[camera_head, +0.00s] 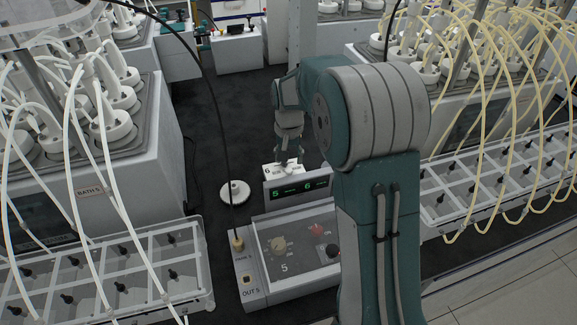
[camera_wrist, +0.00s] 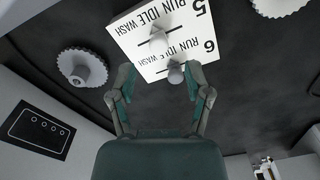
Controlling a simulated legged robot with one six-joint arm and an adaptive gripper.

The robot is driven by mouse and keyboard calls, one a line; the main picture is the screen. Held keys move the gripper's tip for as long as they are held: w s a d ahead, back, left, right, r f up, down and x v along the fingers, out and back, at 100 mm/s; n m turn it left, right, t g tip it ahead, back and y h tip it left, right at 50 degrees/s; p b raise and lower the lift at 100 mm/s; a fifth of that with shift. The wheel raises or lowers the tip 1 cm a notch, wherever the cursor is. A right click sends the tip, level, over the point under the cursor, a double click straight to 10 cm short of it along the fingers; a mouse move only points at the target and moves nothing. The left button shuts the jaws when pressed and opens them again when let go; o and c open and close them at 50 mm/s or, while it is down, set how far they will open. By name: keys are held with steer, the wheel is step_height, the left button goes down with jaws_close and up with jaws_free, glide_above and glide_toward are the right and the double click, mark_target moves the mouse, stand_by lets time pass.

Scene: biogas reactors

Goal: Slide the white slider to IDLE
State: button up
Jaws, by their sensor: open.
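A white panel (camera_wrist: 165,40) with two rows marked 5 and 6, each lettered RUN, IDLE, WASH, appears upside down in the wrist view. A pale slider knob (camera_wrist: 158,37) stands by row 5 and another pale slider knob (camera_wrist: 175,72) by row 6. I cannot tell exactly which word either knob lines up with. My gripper (camera_wrist: 160,82) is open, with its fingers on either side of the row 6 knob; contact is not clear. In the head view, my gripper (camera_head: 288,161) is over the panel (camera_head: 275,169), hiding most of it.
A green-lit display (camera_head: 298,188) and a box with knobs (camera_head: 290,245) stand in front of the panel. A round white disc (camera_head: 235,192) lies left. Reactor benches with hoses (camera_head: 90,150) flank both sides.

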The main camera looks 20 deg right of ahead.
mark_target(289, 169)
step_height(289, 169, up, 8)
steer(key=shift+f, duration=0.15)
stand_by(0.4)
steer(key=s+a+r+n+t, duration=0.1)
steer(key=s+r, duration=0.3)
steer(key=s, duration=0.3)
steer(key=s+a+r+n+t, duration=0.1)
steer(key=s+r+t, duration=0.1)
steer(key=s+r, duration=0.4)
steer(key=s+f+n+t, duration=0.2)
steer(key=s+f, duration=0.1)
steer(key=s, duration=1.2)
steer(key=shift+a+n+t, duration=0.3)
steer(key=shift+a, duration=0.15)
stand_by(1.0)
